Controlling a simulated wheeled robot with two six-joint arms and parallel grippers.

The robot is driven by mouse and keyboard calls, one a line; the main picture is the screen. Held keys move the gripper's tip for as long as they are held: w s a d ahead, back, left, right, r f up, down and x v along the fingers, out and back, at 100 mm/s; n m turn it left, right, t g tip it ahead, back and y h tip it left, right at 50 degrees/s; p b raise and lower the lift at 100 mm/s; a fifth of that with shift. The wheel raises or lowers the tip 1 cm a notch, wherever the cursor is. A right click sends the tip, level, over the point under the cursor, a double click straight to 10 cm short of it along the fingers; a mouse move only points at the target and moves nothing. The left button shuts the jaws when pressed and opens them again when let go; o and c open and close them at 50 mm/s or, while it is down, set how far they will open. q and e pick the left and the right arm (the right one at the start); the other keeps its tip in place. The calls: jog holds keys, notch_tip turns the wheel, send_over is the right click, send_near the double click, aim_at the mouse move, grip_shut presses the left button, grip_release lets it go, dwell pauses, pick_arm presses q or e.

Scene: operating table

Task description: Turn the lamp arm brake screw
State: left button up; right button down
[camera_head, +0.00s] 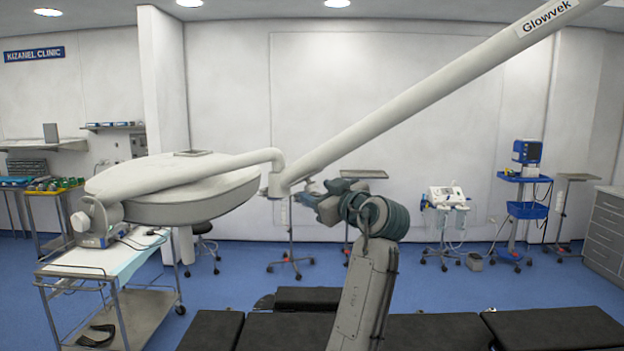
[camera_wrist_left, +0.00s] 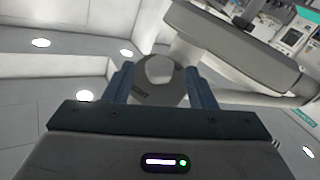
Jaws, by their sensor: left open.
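The white surgical lamp (camera_head: 180,195) hangs at the left of the head view. Its arm (camera_head: 420,100) slopes down from the upper right to a joint (camera_head: 278,182). My left gripper (camera_head: 308,193) is just right of this joint, pointing at it. In the left wrist view my left gripper (camera_wrist_left: 160,80) is open, one finger on each side of a grey round joint end (camera_wrist_left: 145,97) with a paler round face (camera_wrist_left: 159,68). This face may be the brake screw; I cannot tell whether the fingers touch it. In the head view the screw cannot be made out. My right gripper is not in view.
Black operating table pads (camera_head: 435,331) lie low in front. A steel trolley (camera_head: 85,270) stands at the left under the lamp. A blue monitor cart (camera_head: 527,210) and drawers (camera_head: 604,235) stand at the right. The air around the joint is otherwise free.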

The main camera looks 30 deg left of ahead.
aim_at(312, 190)
pick_arm(q)
jog(key=shift+p+x, duration=0.5)
jog(key=shift+x, duration=0.75)
jog(key=shift+w+a, duration=0.15)
jog(key=shift+a, duration=0.25)
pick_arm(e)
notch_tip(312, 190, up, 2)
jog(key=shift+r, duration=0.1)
pick_arm(q)
jog(key=c, duration=1)
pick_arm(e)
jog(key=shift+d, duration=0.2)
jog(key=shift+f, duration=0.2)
